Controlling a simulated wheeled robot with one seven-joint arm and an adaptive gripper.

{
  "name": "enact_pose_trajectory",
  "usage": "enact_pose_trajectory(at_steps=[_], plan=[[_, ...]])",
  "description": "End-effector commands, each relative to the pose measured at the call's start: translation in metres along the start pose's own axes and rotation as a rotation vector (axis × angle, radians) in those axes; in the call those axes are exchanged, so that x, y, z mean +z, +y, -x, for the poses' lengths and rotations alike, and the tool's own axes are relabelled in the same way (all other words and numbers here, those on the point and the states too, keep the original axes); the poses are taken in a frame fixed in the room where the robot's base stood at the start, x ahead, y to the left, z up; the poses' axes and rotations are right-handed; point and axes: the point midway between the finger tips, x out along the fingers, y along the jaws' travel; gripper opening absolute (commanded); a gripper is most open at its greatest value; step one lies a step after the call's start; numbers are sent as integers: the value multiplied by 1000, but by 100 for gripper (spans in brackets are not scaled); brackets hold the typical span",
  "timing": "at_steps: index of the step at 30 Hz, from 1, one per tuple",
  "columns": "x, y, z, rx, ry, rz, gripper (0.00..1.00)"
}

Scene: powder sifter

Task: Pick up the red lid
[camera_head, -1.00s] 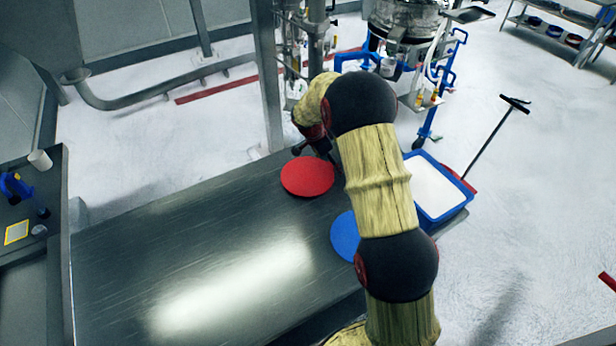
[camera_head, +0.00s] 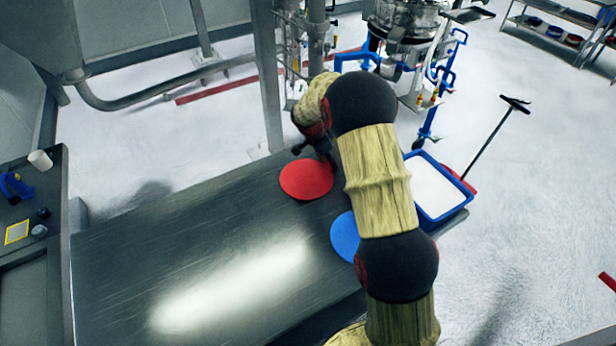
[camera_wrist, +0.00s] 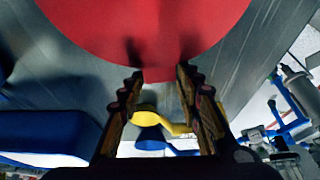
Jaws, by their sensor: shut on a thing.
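The red lid (camera_head: 306,181) is a flat round disc over the far part of the metal table, left of my arm. It fills the top of the wrist view (camera_wrist: 150,25), with its near edge between my fingertips. My gripper (camera_wrist: 161,77) is shut on that edge; in the head view it is at the lid's far right side, partly hidden by my arm. I cannot tell whether the lid is clear of the tabletop.
A blue disc (camera_head: 344,237) lies on the metal table (camera_head: 180,240), partly behind my arm. A blue tray of white powder (camera_head: 436,190) sits at the table's right end. Yellow (camera_wrist: 158,119) and blue scoops (camera_wrist: 150,137) show beyond my fingers. The table's left is clear.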

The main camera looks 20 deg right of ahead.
Motion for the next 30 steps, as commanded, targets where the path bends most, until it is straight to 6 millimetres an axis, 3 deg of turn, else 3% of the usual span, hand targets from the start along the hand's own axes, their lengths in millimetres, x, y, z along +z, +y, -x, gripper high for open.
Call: enact_pose_trajectory(at_steps=[9,19,27,30], plan=[[3,4,-5,11,-3,3,8],[2,5,-2,13,-3,3,8],[-12,2,29,5,-1,0,8],[-31,10,40,5,-1,-3,8]])
